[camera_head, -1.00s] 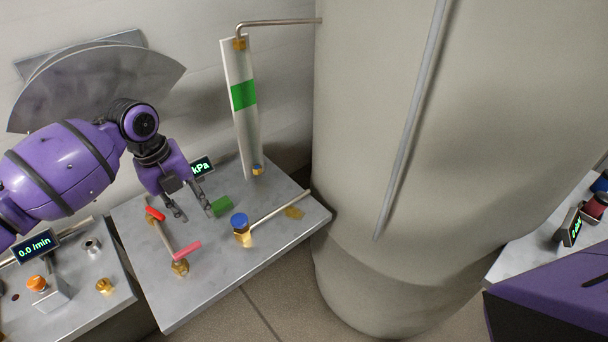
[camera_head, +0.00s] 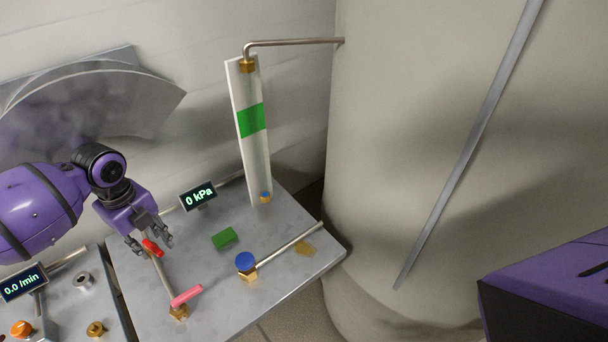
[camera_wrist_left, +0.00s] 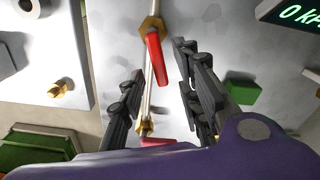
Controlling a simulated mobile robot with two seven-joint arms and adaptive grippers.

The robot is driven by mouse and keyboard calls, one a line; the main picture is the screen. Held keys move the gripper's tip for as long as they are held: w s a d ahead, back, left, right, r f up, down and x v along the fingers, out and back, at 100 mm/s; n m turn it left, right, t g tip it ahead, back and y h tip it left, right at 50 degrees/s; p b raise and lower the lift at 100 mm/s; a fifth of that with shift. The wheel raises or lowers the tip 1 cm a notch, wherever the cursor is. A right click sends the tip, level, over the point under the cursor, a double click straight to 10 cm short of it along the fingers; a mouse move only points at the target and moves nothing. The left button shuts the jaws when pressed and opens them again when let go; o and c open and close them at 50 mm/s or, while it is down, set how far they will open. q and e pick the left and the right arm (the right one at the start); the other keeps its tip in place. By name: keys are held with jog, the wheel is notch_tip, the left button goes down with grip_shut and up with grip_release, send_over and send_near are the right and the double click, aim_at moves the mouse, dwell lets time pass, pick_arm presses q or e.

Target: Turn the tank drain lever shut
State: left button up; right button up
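A red lever (camera_head: 152,247) sits on a thin pipe on the grey bench. A pink-red lever (camera_head: 187,294) sits on a brass valve at the pipe's near end. No label shows which is the tank drain lever. My left gripper (camera_head: 152,244) is open at the far red lever. In the left wrist view, that red lever (camera_wrist_left: 157,58) lies nearly along the pipe, between the spread fingers (camera_wrist_left: 160,65); I see no clear contact. The second lever (camera_wrist_left: 158,142) is mostly hidden behind my wrist. My right gripper is out of view.
A blue-capped valve (camera_head: 246,262) with a long rod and a green block (camera_head: 224,238) stand to the right. A "0 kPa" display (camera_head: 198,195) and a sight gauge (camera_head: 251,135) stand behind. The large tank (camera_head: 430,130) fills the right side.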

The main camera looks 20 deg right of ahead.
pick_arm(q)
jog(key=shift+f, duration=0.65)
grip_shut()
